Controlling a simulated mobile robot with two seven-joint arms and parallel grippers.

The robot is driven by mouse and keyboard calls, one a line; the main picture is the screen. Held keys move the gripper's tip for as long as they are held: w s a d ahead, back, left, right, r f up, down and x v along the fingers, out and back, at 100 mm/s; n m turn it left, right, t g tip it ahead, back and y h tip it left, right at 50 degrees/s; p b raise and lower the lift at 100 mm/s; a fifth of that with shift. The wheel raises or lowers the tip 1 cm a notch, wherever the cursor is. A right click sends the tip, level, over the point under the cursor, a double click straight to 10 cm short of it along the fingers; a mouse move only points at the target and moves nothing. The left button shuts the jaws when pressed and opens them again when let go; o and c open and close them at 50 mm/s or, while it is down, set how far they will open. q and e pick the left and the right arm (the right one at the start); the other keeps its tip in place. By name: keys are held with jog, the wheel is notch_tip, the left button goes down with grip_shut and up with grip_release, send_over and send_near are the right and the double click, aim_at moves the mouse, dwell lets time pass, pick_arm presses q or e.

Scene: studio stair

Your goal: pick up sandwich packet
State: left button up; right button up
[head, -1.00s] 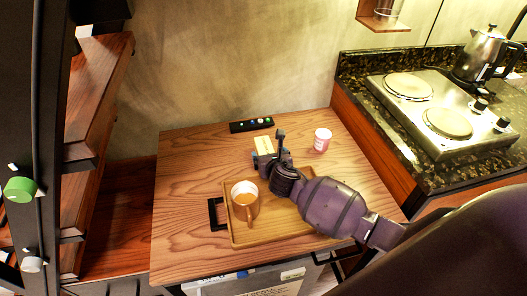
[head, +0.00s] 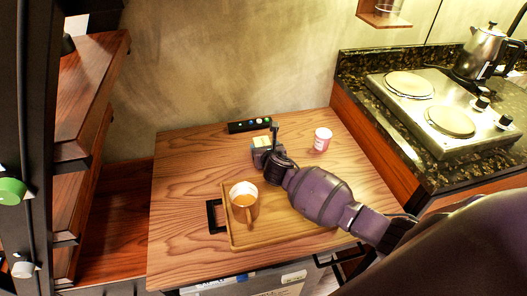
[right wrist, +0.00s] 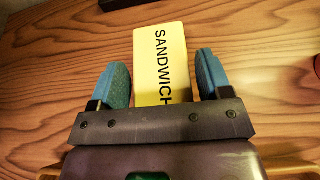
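The sandwich packet (right wrist: 160,62) is a yellow block with "SANDWICH" in black letters, lying on the wooden table. In the head view its pale top (head: 261,141) shows just beyond my right gripper, which partly hides it. My right gripper (right wrist: 162,80) is open, with one blue finger pad on each side of the packet. A narrow gap shows between each pad and the packet. The packet's near end is hidden by the gripper body. My left gripper is not in view.
The table's left side is clear. A hob (head: 443,108) is at right.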

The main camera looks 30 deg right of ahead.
jog(key=c, duration=0.7)
jog(key=shift+r, duration=0.1)
